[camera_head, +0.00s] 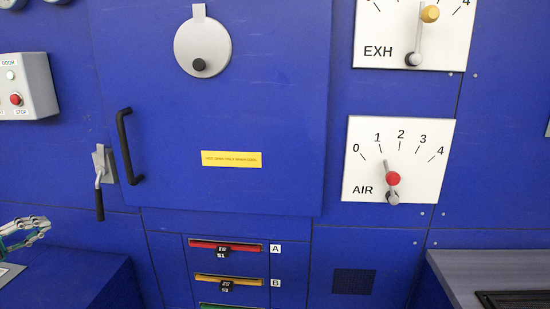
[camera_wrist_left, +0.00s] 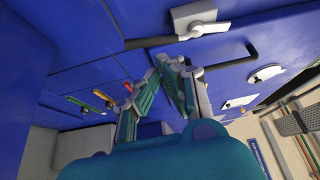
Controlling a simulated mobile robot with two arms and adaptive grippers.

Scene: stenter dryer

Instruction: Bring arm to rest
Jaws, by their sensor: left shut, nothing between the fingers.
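My left gripper (camera_head: 38,226) shows at the left edge of the head view, below and left of the latch lever. In the left wrist view the teal and grey fingers of the left gripper (camera_wrist_left: 172,66) come together at the tips, shut and empty. The latch lever (camera_head: 99,190) hangs down from its grey plate beside the blue door (camera_head: 230,115). It also shows in the left wrist view, where the lever (camera_wrist_left: 150,42) lies beyond the fingertips; I cannot tell the gap exactly. My right gripper is not in view.
The door has a black handle (camera_head: 128,148). A grey button box (camera_head: 22,88) is at the left. Dials EXH (camera_head: 400,45) and AIR (camera_head: 360,190) are at the right. Coloured slots (camera_head: 225,247) sit below the door. A blue ledge (camera_head: 60,270) and a grey worktop (camera_head: 490,265) flank the front.

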